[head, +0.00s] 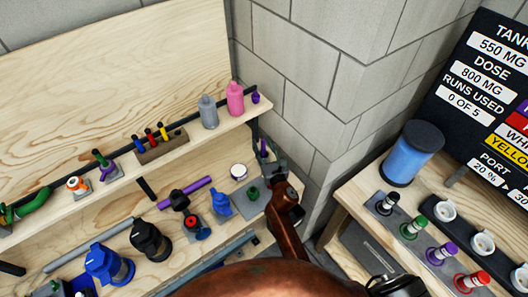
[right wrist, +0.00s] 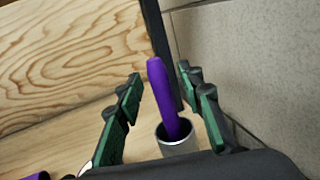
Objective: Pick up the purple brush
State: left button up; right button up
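The purple brush (head: 263,147) stands by the right end of the shelves, partly hidden behind my right gripper (head: 272,165). In the right wrist view its thick purple handle (right wrist: 163,95) rises, slightly tilted, from a metal cup (right wrist: 178,137); its lower end is hidden inside. My right gripper (right wrist: 158,88) is open in that view, with its green-padded fingers on either side of the handle and visible gaps to both. My left gripper is not in view.
A grey bottle (head: 208,112) and a pink bottle (head: 235,98) stand on the upper shelf. A purple bar (head: 185,192) lies on the bench below among several fittings. The block wall (right wrist: 245,70) is close on the right. A blue cylinder (head: 410,155) stands on the right-hand table.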

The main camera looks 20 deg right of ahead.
jog(key=shift+c, duration=0.2)
grip_shut()
